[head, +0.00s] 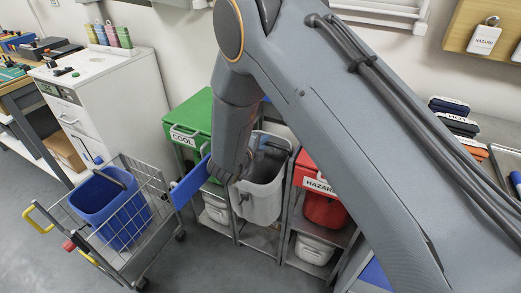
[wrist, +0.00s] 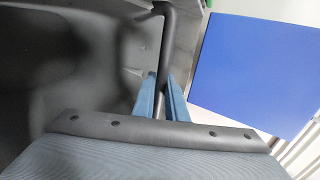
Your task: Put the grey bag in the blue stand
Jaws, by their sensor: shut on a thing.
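The grey bag (head: 264,198), an open tub shape, hangs upright between the posts of the middle stand in the head view. Its dark inside (wrist: 60,60) fills the left of the wrist view. My gripper (wrist: 162,105) is shut on its thin dark handle (wrist: 166,35). The blue panel (head: 190,183) of this stand sticks out to the left, beside my wrist; it also shows in the wrist view (wrist: 250,75). My arm hides part of the bag's left rim. I cannot tell whether the bag rests fully on the stand.
A green-lidded stand marked COOL (head: 188,128) is close on the left and a red one marked HAZARD (head: 325,200) on the right. A wire cart (head: 150,215) holding a blue tub (head: 108,208) stands at left. Front floor is clear.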

